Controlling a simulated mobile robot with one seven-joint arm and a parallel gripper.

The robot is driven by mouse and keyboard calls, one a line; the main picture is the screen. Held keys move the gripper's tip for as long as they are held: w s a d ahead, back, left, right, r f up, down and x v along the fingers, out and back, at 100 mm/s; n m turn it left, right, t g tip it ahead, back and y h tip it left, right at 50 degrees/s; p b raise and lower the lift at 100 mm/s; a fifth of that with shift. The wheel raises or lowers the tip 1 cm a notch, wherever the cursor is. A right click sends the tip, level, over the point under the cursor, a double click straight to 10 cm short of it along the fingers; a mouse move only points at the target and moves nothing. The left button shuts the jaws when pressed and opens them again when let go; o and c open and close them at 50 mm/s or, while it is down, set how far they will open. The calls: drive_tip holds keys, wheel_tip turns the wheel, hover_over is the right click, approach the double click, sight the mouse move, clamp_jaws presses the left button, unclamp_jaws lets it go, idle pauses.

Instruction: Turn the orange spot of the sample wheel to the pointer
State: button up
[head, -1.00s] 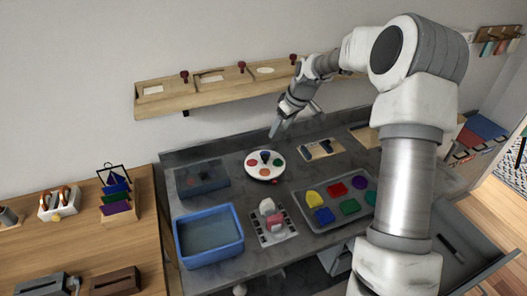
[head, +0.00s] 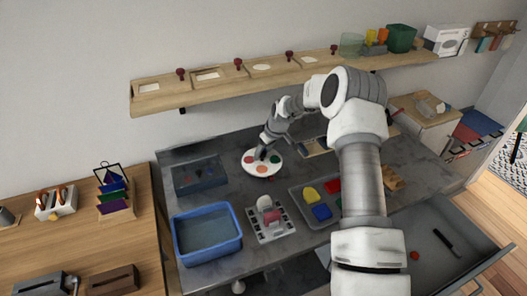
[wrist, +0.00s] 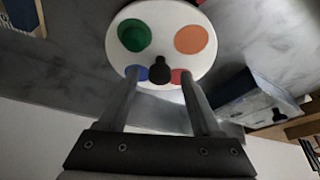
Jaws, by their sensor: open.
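The sample wheel (head: 262,172) is a white disc lying on the dark worktop, with coloured spots. In the wrist view the wheel (wrist: 162,50) shows a green spot (wrist: 134,35), an orange spot (wrist: 191,40), a blue spot (wrist: 136,73) and a red spot (wrist: 178,76), the last two partly behind my fingers. A black knob (wrist: 160,70) stands on the wheel. My gripper (wrist: 158,80) is open, its fingers on either side of the knob in the picture; contact cannot be told. In the head view my gripper (head: 261,153) is over the wheel. I cannot make out the pointer.
A blue tub (head: 208,256) stands front left of the wheel, a dark tray (head: 200,176) to its left. A rack (head: 270,222) with a pink and white item and a tray of coloured blocks (head: 296,194) lie in front. A wooden shelf (head: 225,84) runs above.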

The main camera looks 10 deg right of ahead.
drive_tip(key=shift+f, duration=0.1)
clamp_jaws()
idle(0.3)
idle(1.1)
